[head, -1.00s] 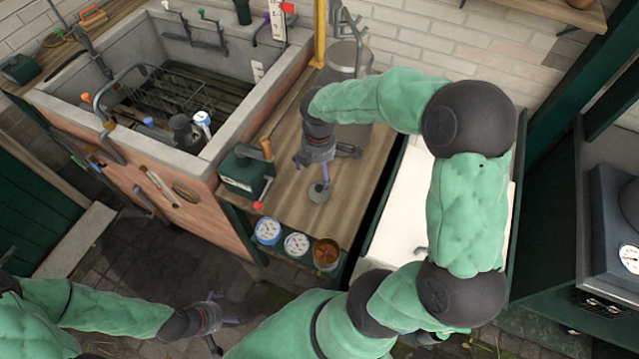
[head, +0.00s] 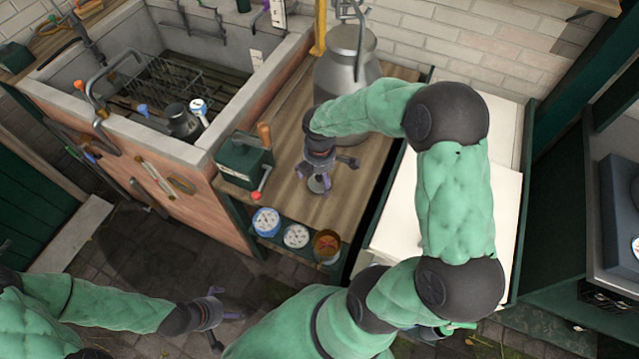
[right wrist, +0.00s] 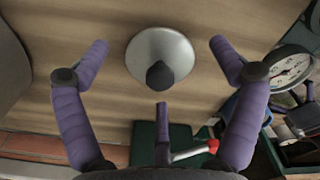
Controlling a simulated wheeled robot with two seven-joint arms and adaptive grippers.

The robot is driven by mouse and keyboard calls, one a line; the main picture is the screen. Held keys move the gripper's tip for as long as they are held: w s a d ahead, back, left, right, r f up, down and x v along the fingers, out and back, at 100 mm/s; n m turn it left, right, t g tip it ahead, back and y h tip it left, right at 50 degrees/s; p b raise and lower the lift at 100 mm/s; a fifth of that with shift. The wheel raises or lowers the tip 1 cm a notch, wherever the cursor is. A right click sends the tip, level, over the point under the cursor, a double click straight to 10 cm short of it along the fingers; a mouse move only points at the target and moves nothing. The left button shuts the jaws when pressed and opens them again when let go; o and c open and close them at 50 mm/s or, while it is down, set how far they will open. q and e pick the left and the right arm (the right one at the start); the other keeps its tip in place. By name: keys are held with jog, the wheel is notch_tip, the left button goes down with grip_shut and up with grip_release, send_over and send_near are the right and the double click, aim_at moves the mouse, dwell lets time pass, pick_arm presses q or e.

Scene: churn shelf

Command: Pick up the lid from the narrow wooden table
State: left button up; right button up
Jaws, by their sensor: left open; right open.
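The lid (head: 318,184) is a small round grey metal disc lying on the narrow wooden table (head: 290,205). In the right wrist view the lid (right wrist: 172,48) shows its dark knob pointing toward the camera. My right gripper (head: 326,172) is above the lid and partly hides it. In the right wrist view the purple fingers of my right gripper (right wrist: 161,62) are spread wide around the lid, with bare wood between them and its rim. No contact shows. My left gripper (head: 217,318) is open and empty over the paved floor at lower left.
A metal churn (head: 343,62) stands at the table's back. A green box with a red-tipped lever (head: 243,162) sits at the left edge. Gauges (head: 296,236) and a copper-coloured pot (head: 327,246) are on a lower shelf in front. A stone sink (head: 205,140) is left.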

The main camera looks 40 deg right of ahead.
jog(key=shift+f, duration=0.3)
jog(key=c, duration=1.2)
jog(key=shift+r, duration=0.1)
jog(key=shift+c, duration=0.2)
